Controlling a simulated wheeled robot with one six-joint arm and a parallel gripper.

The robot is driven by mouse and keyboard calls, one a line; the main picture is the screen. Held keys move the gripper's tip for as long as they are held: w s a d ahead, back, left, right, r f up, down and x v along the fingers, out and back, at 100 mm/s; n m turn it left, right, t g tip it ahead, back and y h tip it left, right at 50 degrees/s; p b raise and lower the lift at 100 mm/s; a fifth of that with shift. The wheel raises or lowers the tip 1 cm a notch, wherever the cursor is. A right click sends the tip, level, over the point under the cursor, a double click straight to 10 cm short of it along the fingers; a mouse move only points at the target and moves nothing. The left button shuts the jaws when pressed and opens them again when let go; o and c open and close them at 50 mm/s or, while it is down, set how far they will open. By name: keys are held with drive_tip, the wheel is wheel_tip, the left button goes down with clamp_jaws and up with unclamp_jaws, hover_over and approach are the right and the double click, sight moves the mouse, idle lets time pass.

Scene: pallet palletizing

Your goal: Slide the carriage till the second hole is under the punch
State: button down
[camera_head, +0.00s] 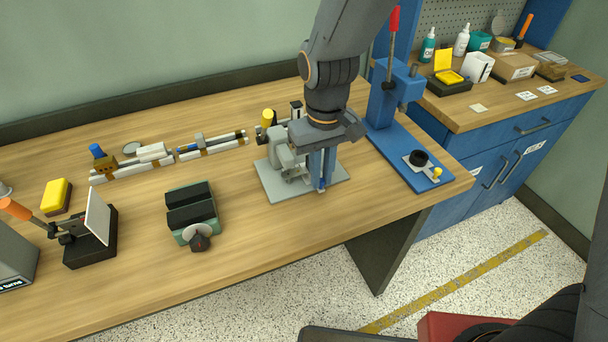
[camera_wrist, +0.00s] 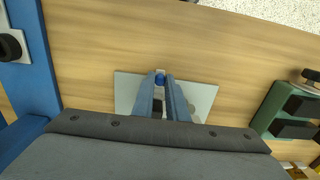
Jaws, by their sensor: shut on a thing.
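A grey hand punch fixture (camera_head: 285,150) stands on a light grey base plate (camera_head: 272,190) near the right part of the bench. The plate also shows in the wrist view (camera_wrist: 203,92). My gripper (camera_head: 321,186) points down over the right side of this plate. In the wrist view my gripper (camera_wrist: 161,77) is shut on a small blue knob (camera_wrist: 160,80), near the plate's edge. The knob seems to belong to the sliding carriage. My fingers and wrist hide most of the carriage, and I cannot see its holes or how they line up with the punch.
A blue arbor press (camera_head: 385,110) stands close to the right of my wrist. A green vise (camera_head: 192,212) lies left of the plate. Rail parts (camera_head: 150,155) lie along the back. Bare wood is free in front of the plate.

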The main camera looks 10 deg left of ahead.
sight(322, 180)
drive_tip(key=shift+w+p, duration=0.1)
drive_tip(key=shift+p, duration=0.2)
idle(0.6)
drive_tip(key=c, duration=1.7)
unclamp_jaws()
drive_tip(key=shift+o, duration=0.2)
drive_tip(key=shift+r, duration=0.1)
drive_tip(key=shift+d+r+p, duration=0.1)
drive_tip(key=shift+r+p, duration=2.1)
drive_tip(key=shift+r, duration=0.25)
drive_tip(key=s+d+m+b, duration=0.2)
drive_tip(key=d+m, duration=0.1)
drive_tip(key=d, duration=0.8)
drive_tip(key=s+d+m+t+b, duration=0.1)
drive_tip(key=s+d+m, duration=0.1)
drive_tip(key=d, duration=1)
drive_tip(key=shift+s+r+m+b, duration=0.15)
drive_tip(key=shift+s+m+b, duration=0.2)
drive_tip(key=shift+m, duration=0.35)
